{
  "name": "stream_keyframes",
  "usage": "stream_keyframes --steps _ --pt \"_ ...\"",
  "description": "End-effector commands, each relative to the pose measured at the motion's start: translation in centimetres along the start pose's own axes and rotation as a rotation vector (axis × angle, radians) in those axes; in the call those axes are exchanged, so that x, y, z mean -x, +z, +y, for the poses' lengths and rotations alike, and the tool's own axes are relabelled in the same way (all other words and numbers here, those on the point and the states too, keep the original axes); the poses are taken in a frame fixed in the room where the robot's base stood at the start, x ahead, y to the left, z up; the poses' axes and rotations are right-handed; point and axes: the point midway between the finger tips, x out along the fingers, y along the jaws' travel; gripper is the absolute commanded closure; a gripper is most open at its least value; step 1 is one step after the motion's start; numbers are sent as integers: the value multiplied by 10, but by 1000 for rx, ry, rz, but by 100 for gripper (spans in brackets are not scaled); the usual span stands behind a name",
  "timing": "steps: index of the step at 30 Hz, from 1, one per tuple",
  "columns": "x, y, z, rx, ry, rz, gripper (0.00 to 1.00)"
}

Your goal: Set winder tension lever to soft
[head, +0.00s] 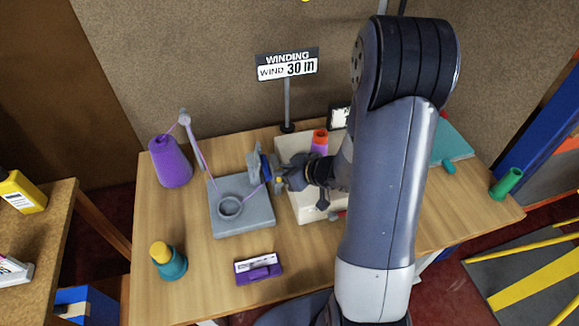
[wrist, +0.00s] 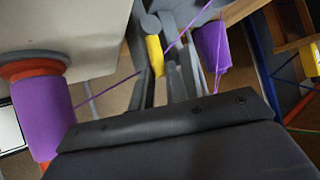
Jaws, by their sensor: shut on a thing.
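The winder (head: 243,222) is a grey base plate with a ring on top and a grey upright at its back right. A yellow-tipped tension lever (head: 279,180) is at its right side; the yellow tip also shows in the wrist view (wrist: 155,55). My gripper (head: 284,182) reaches in from the right and is shut on the lever. In the wrist view my gripper's fingers (wrist: 162,85) lie around the lever just below the tip. Any lever markings are hidden or too small to read.
Purple yarn runs from a purple cone (head: 170,162) over a guide arm (head: 185,120) to the winder. A cream box (head: 312,213) with an orange and purple cone (head: 319,142) stands right of it. A sign (head: 287,65) stands behind.

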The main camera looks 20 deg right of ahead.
Motion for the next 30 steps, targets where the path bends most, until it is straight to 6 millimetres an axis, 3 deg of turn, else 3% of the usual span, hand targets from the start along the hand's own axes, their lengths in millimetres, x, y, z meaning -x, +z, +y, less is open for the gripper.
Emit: stream_keyframes --steps 11,12,20,30 --pt "-1 -1 -2 19 13 -15 100" --pt "-1 -1 -2 19 13 -15 85" --pt "-1 -1 -2 19 13 -15 64" --pt "7 -2 -1 18 16 -14 64"
